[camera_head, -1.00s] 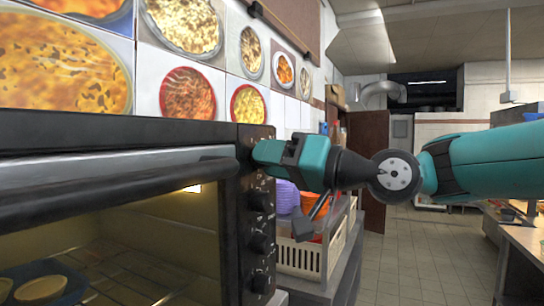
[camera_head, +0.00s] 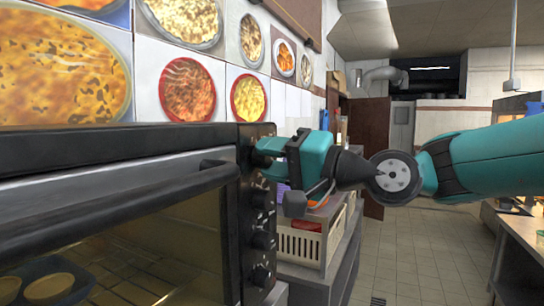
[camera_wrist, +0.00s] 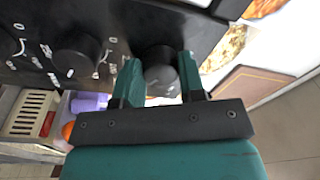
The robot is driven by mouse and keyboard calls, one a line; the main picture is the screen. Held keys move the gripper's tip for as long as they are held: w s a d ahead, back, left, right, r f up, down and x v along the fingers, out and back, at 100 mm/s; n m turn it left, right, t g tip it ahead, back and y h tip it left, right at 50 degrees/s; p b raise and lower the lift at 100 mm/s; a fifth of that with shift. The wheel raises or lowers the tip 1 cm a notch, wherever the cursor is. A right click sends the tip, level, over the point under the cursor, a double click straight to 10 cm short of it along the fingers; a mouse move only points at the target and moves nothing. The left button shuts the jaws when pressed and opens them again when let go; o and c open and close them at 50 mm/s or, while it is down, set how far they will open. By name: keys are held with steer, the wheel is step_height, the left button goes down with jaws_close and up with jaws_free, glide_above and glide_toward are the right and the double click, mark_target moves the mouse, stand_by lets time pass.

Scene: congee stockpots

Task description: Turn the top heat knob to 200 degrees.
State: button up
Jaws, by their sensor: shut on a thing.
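The black oven (camera_head: 110,140) stands at the left in the head view, with a column of black knobs on its right panel. The top heat knob (camera_wrist: 158,65) sits between the two teal fingers in the wrist view. In the head view this knob (camera_head: 259,158) is partly hidden by the fingers. My gripper (camera_wrist: 157,80) is shut on the top knob, one finger on each side. In the head view my gripper (camera_head: 265,158) reaches the panel from the right. The knob's pointer and the degree marks are not readable.
Lower knobs (camera_head: 263,240) run down the panel below my gripper. The oven handle (camera_head: 120,205) sticks out at the left. A cream crate (camera_head: 300,246) stands on a shelf behind the panel. The floor (camera_head: 410,255) at the right is clear.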

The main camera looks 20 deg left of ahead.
steer(key=shift+f, duration=0.1)
steer(key=o, duration=0.9)
steer(key=d+b, duration=0.2)
steer(key=d, duration=0.3)
steer(key=s+d+f+b, duration=0.1)
steer(key=d+b, duration=0.2)
steer(key=d, duration=0.3)
steer(key=s+d+b, duration=0.1)
steer(key=d+b, duration=0.1)
steer(key=d, duration=0.4)
steer(key=shift+s+d+f, duration=0.1)
steer(key=shift+d+f, duration=0.05)
steer(key=shift+d, duration=0.05)
